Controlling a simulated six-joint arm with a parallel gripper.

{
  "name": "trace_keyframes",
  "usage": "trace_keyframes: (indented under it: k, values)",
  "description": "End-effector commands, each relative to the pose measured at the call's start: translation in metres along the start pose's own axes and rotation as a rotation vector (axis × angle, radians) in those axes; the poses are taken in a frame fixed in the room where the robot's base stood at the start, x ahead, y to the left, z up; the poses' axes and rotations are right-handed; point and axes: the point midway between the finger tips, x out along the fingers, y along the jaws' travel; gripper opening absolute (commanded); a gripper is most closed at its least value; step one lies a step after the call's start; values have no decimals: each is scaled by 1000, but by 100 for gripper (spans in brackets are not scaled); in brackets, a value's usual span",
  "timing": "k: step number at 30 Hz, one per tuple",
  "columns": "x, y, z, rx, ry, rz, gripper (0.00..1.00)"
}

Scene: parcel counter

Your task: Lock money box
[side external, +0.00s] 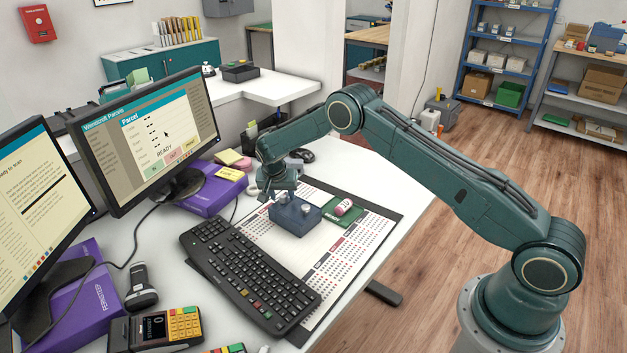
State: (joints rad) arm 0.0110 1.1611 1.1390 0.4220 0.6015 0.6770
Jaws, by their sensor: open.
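A small blue-grey box (297,219), which looks like the money box, sits on the printed desk mat (330,248). Small light-coloured parts stand on its top, but they are too small to make out as a key or a lock. My gripper (277,196) is low over the back left edge of the box, pointing down.
A black keyboard (248,273) lies in front left. Purple boxes (210,190) and a monitor (160,135) stand to the left. The mat's front right is clear.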

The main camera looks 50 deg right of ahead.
Motion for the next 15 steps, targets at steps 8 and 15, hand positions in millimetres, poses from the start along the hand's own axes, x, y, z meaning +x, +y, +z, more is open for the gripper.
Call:
trace_keyframes:
  k: [8,15]
  values:
    - [0,0,0,0,0,0,30]
    - [0,0,0,0,0,0,0]
